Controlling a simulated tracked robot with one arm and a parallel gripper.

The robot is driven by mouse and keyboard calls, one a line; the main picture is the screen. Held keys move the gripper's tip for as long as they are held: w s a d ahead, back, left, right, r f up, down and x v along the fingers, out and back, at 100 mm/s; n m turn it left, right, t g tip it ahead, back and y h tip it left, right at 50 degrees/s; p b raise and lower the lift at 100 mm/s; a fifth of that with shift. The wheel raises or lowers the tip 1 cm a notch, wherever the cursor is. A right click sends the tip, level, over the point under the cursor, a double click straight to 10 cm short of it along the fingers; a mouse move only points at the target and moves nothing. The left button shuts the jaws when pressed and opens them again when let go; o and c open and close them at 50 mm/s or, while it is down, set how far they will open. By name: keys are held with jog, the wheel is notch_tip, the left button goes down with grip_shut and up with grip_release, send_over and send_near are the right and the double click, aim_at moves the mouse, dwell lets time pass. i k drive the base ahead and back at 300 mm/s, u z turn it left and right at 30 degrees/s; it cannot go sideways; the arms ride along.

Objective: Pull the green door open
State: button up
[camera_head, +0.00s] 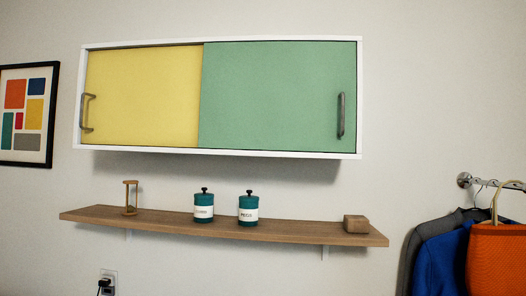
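The green door (275,95) covers the right part of a white wall cabinet (220,153). It is a flat panel with a grey vertical bar handle (341,115) near its right edge. Its right edge sits against the cabinet's right side, and no opening shows there. The yellow door (140,95) covers the left part, with a grey bar handle (86,113) near its left edge. The green door's left edge appears to overlap the yellow door. My gripper is not visible in this view.
Below the cabinet, a wooden shelf (290,233) carries an hourglass (130,198), two teal jars (204,207) (248,209) and a wooden block (356,224). Clothes (440,250) and an orange bag (497,258) hang at right. A framed picture (27,114) hangs at left.

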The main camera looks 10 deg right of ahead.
aim_at(288, 96)
jog(key=k, duration=0.65)
jog(key=z, duration=0.45)
jog(key=i, duration=1.85)
jog(key=u, duration=0.5)
